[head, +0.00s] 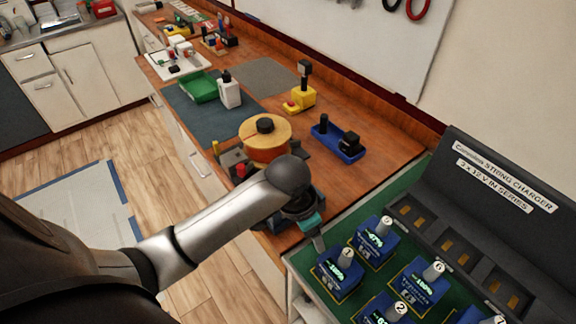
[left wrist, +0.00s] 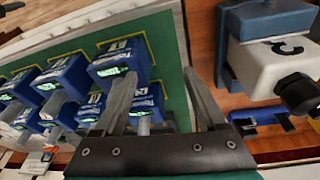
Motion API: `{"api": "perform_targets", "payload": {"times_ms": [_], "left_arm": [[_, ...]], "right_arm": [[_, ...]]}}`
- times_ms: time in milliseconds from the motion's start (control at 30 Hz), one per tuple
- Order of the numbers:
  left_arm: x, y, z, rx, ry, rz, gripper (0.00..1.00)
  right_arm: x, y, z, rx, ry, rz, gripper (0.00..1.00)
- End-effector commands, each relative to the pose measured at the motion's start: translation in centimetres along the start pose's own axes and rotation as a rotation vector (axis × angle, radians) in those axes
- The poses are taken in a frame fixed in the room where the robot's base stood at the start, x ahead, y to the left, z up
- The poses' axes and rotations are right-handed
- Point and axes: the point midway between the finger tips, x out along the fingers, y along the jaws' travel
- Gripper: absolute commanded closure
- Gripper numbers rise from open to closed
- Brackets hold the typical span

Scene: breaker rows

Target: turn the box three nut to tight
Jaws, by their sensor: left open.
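In the left wrist view a white box (left wrist: 275,65) with a blue part and a dark mark stands at the upper right. A black knob or nut (left wrist: 299,93) sticks out from it. I cannot tell from the mark whether this is box three. My left gripper (left wrist: 163,100) is open and empty, with its fingers apart beside the box, over the green mat's edge. In the head view my left gripper (head: 310,235) is at the bench's near edge by the charger, and it hides what is under it. My right gripper is not in view.
Several numbered blue battery packs (head: 376,245) stand on the green charger mat (head: 300,262). A round wooden piece (head: 265,145) with a black knob, a blue tray (head: 337,150), a yellow block (head: 303,96) and a white bottle (head: 229,94) stand on the wooden bench (head: 365,110).

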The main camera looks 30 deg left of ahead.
Motion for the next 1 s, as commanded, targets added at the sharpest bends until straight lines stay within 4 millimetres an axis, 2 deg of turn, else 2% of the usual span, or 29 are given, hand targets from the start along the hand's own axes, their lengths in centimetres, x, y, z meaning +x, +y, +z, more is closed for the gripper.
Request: {"api": "perform_targets", "payload": {"times_ms": [33,100,300,500,700,867,1000], "left_arm": [[-1.1,-1.4,-1.0,0.024,-0.012,-0.011,0.26],[-2.4,-2.9,-1.9,0.053,-0.038,-0.013,0.26],[-7.2,-7.7,-3.8,0.098,-0.123,-0.028,0.26],[-13.4,-12.5,-4.5,0.086,-0.197,-0.041,0.26],[-18.2,-15.3,-4.5,0.055,-0.234,-0.036,0.26],[-19.5,-16.0,-4.3,0.043,-0.243,-0.03,0.26],[-18.5,-16.1,-4.0,0.042,-0.247,-0.027,0.26]], "right_arm": [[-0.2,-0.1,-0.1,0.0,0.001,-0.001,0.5],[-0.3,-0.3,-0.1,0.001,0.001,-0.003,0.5],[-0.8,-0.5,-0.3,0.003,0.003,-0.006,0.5],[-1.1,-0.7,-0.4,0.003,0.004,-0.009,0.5],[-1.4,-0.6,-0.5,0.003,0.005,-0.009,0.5],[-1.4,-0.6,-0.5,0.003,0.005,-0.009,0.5],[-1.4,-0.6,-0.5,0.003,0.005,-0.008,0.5]]}}
